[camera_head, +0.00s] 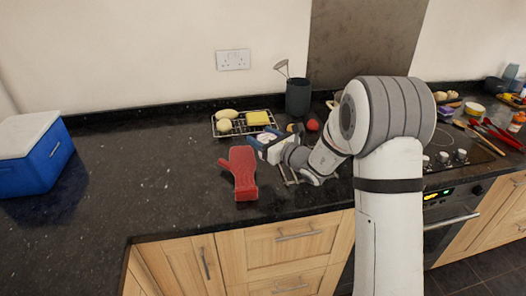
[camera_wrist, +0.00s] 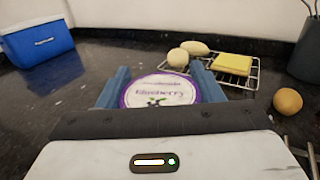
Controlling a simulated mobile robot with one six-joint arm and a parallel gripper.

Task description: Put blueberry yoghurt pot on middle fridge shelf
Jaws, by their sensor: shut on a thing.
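In the head view my gripper (camera_head: 262,142) is over the black granite counter, just behind the red oven glove, and the pot is partly hidden by the fingers. I cannot tell whether the pot touches the counter. No fridge or fridge shelf shows in either view.
A red oven glove (camera_head: 241,172) lies in front of my gripper. A wire rack (camera_head: 216,130) with yellow items stands behind, near a dark utensil pot (camera_head: 298,96). A blue cool box (camera_head: 34,155) is at the left. The counter between is clear. The hob is at the right.

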